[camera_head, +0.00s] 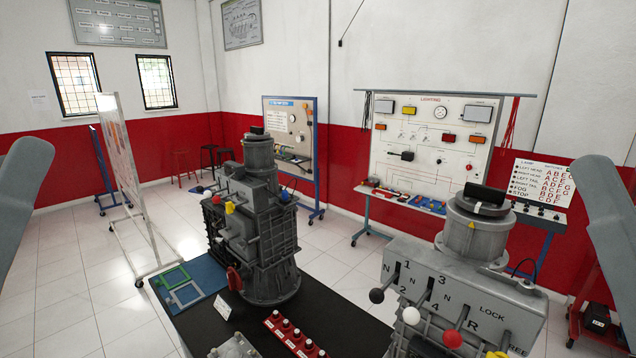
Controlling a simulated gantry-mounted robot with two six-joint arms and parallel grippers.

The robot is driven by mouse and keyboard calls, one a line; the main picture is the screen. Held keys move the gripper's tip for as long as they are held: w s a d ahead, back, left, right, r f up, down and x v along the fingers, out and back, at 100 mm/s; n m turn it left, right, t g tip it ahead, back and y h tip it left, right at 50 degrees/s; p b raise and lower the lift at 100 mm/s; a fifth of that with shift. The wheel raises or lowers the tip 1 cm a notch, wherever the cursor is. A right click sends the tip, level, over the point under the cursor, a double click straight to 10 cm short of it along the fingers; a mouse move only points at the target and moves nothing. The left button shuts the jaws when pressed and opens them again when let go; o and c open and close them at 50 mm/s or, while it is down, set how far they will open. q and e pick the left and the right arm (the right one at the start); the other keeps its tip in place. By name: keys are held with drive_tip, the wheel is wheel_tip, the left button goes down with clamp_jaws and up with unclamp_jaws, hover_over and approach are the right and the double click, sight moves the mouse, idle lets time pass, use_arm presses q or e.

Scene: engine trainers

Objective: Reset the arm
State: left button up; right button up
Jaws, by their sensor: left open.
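A dark grey engine trainer (255,235) stands upright on the black table top (345,320). A grey gearbox trainer (465,285) with coloured lever knobs stands at the front right.
A blue mat (212,274) with green and grey frames and a red strip of knobs (292,335) lie on the table. Behind are a lighting board (425,145), a blue-framed board (290,125) and a lamp panel (543,185). Open tiled floor (70,270) lies left.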

use_arm(q)
wheel_tip(320, 180, up, 14)
drive_tip(key=m+p, duration=0.5)
drive_tip(key=p, duration=0.9)
drive_tip(key=shift+s+r+p, duration=0.2)
drive_tip(key=shift+s+p, duration=0.2)
drive_tip(key=shift+d, duration=0.1)
